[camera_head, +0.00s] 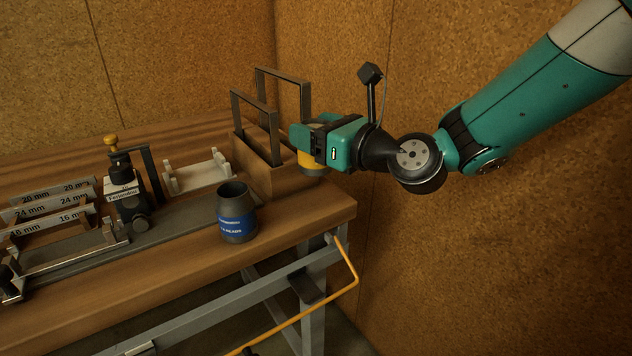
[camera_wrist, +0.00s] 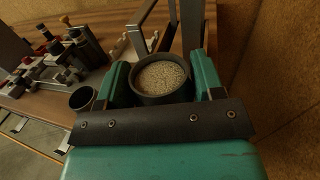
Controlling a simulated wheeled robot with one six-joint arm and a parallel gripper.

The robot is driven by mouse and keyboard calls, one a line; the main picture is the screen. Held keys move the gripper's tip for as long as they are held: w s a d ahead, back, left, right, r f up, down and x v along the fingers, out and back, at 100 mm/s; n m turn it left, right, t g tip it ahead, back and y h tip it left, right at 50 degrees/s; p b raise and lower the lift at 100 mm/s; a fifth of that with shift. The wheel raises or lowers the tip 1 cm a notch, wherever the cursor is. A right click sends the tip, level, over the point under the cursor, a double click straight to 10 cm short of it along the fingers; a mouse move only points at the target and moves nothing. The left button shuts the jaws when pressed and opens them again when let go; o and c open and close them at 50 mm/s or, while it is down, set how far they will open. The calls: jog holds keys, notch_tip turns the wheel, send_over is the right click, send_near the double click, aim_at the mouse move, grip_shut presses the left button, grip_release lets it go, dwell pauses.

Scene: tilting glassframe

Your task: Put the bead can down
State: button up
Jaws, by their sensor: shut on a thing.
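The bead can (camera_head: 311,164) shows as a yellow band under my gripper's fingers in the head view. In the wrist view the bead can (camera_wrist: 161,79) is dark-rimmed, upright and filled with pale beads. My gripper (camera_head: 308,142) is shut on it, with one teal finger on each side in the wrist view. It is at the right end of the bench, by the wooden box. I cannot tell how far the can's base is from the bench top. A second dark can (camera_head: 237,215) with a blue label stands upright on the bench; its inside looks dark.
The wooden box (camera_head: 262,178) with tall metal handles stands beside my gripper. A white cradle (camera_head: 196,173), a black clamp device (camera_head: 127,195) and labelled metal bars (camera_head: 45,208) fill the left. Bare bench top (camera_head: 290,217) shows near the front right edge. A wall is close on the right.

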aim_at(329, 173)
notch_tip(329, 173, down, 7)
jog(key=b, duration=0.2)
jog(key=shift+b, duration=0.3)
jog(key=shift+f, duration=0.15)
jog(key=o, duration=1)
jog(key=shift+o, duration=0.2)
